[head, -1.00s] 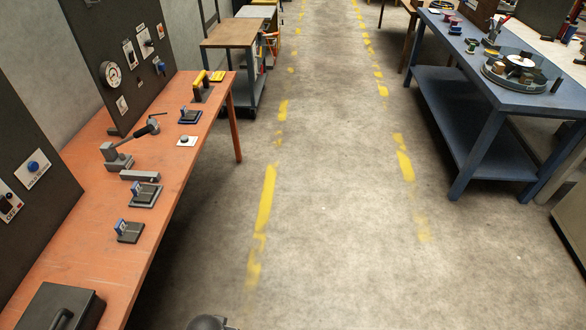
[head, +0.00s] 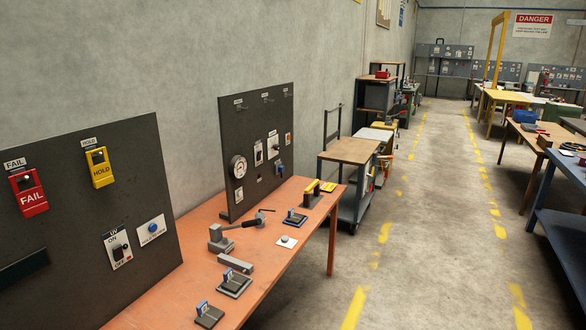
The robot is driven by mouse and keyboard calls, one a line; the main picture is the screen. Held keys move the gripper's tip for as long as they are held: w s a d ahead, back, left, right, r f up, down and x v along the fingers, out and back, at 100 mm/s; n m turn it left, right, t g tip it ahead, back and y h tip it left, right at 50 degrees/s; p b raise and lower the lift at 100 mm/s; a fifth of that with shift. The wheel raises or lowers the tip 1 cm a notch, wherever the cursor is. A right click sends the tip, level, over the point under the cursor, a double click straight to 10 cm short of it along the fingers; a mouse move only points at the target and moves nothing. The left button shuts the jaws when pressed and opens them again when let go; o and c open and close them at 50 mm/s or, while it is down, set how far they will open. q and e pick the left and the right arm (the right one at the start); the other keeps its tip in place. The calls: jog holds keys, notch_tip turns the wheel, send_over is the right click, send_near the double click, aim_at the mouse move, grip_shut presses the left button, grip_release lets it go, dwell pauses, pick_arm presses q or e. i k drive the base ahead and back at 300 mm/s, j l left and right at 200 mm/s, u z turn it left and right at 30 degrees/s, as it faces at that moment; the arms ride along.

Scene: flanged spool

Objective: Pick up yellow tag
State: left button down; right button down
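A yellow tag (head: 101,168) marked HOLD hangs on the dark upright panel (head: 95,225) at the left. A small HOLD label sits just above it. A red tag (head: 28,193) marked FAIL hangs to its left on the same panel. Neither of my grippers shows in the head view.
The orange bench (head: 262,262) in front of the panels carries a lever clamp (head: 222,238), small blue-and-black fixtures (head: 234,282) and a yellow-handled tool (head: 312,192). A second panel (head: 258,150) with a gauge stands behind. A cart (head: 352,150) stands past the bench. The aisle floor (head: 420,250) is clear.

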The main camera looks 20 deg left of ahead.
aim_at(101, 173)
jog(key=u, duration=2.15)
